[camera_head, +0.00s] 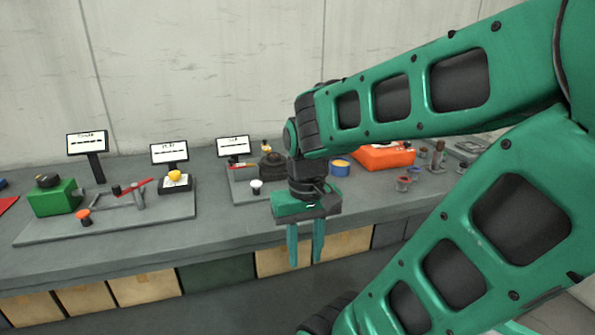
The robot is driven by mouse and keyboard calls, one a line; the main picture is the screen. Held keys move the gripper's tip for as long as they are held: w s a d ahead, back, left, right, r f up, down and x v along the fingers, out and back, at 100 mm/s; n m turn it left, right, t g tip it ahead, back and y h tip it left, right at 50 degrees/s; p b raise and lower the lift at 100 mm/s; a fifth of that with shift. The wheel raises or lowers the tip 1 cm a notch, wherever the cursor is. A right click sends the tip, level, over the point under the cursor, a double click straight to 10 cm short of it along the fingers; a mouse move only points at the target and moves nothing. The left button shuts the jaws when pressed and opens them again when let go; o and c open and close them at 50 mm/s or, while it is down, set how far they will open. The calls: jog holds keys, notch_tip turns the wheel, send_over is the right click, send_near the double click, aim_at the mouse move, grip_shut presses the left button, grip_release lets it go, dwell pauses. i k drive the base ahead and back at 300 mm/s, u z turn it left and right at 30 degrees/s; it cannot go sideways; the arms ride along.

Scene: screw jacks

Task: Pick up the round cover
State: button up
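My gripper (305,262) hangs pointing down in front of the bench's front edge. Its two green fingers are apart with nothing between them. A dark round piece (270,168) with a small knob on top sits on the bench behind and left of my wrist, partly hidden by it. A black round piece (47,181) lies on top of a green box (56,199) at the far left. I cannot tell which of these is the round cover. My gripper touches neither.
The grey bench (150,243) runs along the wall. A plate (120,223) on it bears a red lever, a round orange knob and a yellow piece. Small screens stand behind. A blue cup (340,169) and an orange box (382,158) are right of my wrist.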

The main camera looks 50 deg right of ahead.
aim_at(268, 161)
jog(key=k, duration=1.4)
jog(key=z, duration=1)
jog(key=i, duration=2)
jog(key=u, duration=0.05)
